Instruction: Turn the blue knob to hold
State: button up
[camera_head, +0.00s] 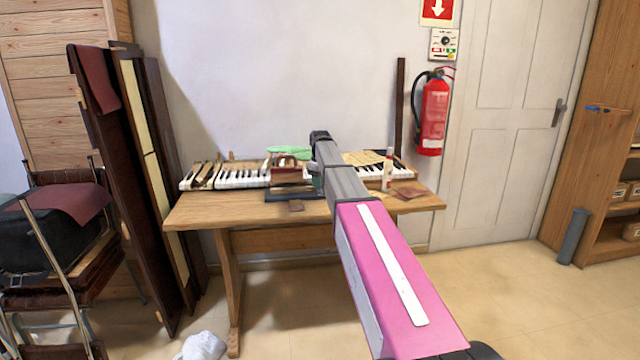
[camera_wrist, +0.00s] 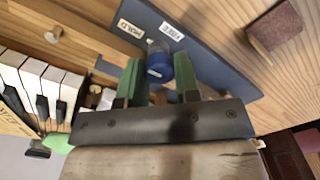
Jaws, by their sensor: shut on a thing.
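The blue knob (camera_wrist: 160,66) shows in the wrist view on a blue-grey board (camera_wrist: 215,75). My gripper (camera_wrist: 158,72) has its two green fingers on either side of the knob and is shut on it. A white label reading HOLD (camera_wrist: 130,29) and another reading FREE (camera_wrist: 172,31) sit on the board just beyond the knob. HOLD is to the left and FREE to the right. I cannot tell which label the knob points to. In the head view my arm reaches over the table and hides the knob and fingers.
Piano keys (camera_wrist: 38,80) lie left of the board in the wrist view. A small dark red block (camera_wrist: 274,26) lies on the wood at right. In the head view the wooden table (camera_head: 245,208) stands against the wall, with a fire extinguisher (camera_head: 433,112) to its right.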

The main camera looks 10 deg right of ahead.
jog(key=o, duration=0.9)
jog(key=shift+r, duration=0.1)
notch_tip(320, 180, up, 11)
jog(key=shift+f, duration=0.2)
